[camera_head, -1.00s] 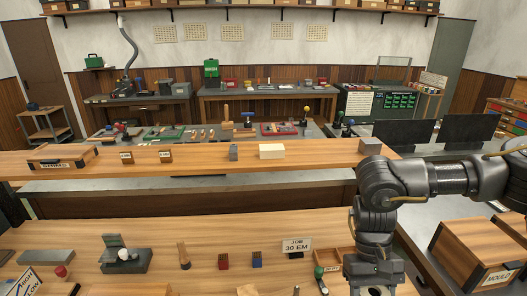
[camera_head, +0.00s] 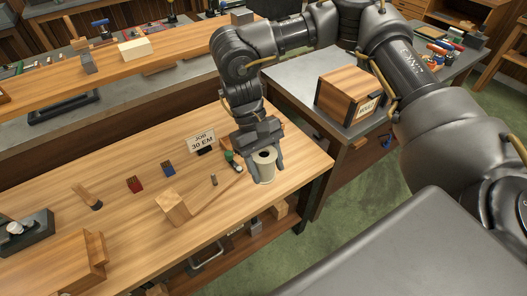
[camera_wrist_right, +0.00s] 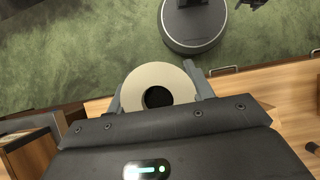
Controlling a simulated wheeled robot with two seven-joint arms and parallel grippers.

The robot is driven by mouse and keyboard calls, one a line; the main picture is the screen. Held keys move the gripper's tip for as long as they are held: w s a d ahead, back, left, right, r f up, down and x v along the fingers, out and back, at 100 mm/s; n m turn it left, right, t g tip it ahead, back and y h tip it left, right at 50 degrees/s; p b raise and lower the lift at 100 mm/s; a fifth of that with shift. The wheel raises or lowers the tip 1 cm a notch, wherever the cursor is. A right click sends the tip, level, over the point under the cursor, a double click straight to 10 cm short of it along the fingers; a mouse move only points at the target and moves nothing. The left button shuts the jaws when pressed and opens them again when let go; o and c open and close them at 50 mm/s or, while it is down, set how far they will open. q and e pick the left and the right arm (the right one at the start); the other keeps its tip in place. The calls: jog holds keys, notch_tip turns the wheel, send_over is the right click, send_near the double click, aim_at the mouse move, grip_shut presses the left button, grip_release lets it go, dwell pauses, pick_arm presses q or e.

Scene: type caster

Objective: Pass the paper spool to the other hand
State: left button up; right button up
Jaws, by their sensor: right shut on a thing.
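The paper spool (camera_head: 263,168) is a pale roll with a dark centre hole, near the right end of the wooden bench. My right gripper (camera_head: 265,160) is shut on it, with one finger on each side. In the right wrist view the spool (camera_wrist_right: 158,88) sits between the two fingers of the gripper (camera_wrist_right: 157,90), its round end face and dark hole showing. I cannot tell whether the spool touches the bench top.
A wooden box (camera_head: 348,95) stands on the grey table at right. Green floor (camera_head: 345,205) lies beyond the bench edge.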

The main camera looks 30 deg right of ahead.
jog(key=w+a+r+n+h, duration=0.1)
jog(key=w+a+r+n, duration=0.1)
jog(key=a, duration=0.5)
jog(key=w+a+r+n+t+h, duration=0.1)
jog(key=w+a+r+n+h, duration=0.1)
jog(key=a+r+n, duration=0.3)
jog(key=shift+w+a, duration=0.6)
jog(key=shift+a, duration=0.35)
